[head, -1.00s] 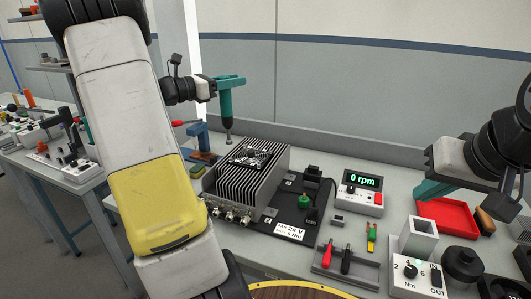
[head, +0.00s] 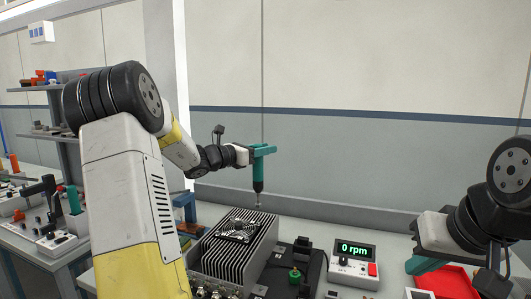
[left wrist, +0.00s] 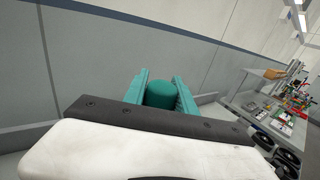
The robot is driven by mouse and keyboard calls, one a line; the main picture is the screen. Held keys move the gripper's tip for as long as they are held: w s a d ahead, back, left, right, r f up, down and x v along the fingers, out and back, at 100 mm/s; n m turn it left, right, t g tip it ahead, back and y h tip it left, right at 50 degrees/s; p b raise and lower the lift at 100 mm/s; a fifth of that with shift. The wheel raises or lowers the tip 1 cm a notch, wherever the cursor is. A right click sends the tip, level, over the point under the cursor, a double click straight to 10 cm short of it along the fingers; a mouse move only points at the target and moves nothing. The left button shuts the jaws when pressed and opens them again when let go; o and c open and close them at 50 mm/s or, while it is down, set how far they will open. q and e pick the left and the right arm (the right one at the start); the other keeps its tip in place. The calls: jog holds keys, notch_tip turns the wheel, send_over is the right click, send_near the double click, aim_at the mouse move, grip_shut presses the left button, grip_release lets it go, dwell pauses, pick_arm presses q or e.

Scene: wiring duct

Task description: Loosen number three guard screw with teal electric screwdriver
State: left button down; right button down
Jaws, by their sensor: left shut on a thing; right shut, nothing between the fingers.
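My left gripper (head: 262,150) is shut on the teal electric screwdriver (head: 258,174), which hangs upright with its bit pointing down. In the left wrist view the round teal top of the screwdriver (left wrist: 160,94) sits between the teal fingers. The fan guard (head: 238,230) is on top of the finned metal box (head: 232,256). The bit appears just above the far right part of the guard; I cannot tell whether it touches. The individual guard screws and their numbers are too small to read. My right gripper (head: 424,262) is shut and empty at the right.
A speed display (head: 354,248) reads 0 rpm, right of the box. A green knob (head: 295,275) stands on the dark plate beside the box. A blue stand (head: 186,208) is behind left. A red tray (head: 447,280) lies under my right arm.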

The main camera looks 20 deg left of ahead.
dwell(0.3)
pick_arm(q)
jog(key=shift+f, duration=2.55)
jog(key=shift+s+f, duration=0.1)
jog(key=shift+f, duration=0.75)
dwell(0.5)
jog(key=shift+r, duration=0.2)
dwell(0.9)
notch_tip(320, 180, up, 6)
jog(key=shift+r, duration=0.2)
dwell(0.5)
dwell(0.7)
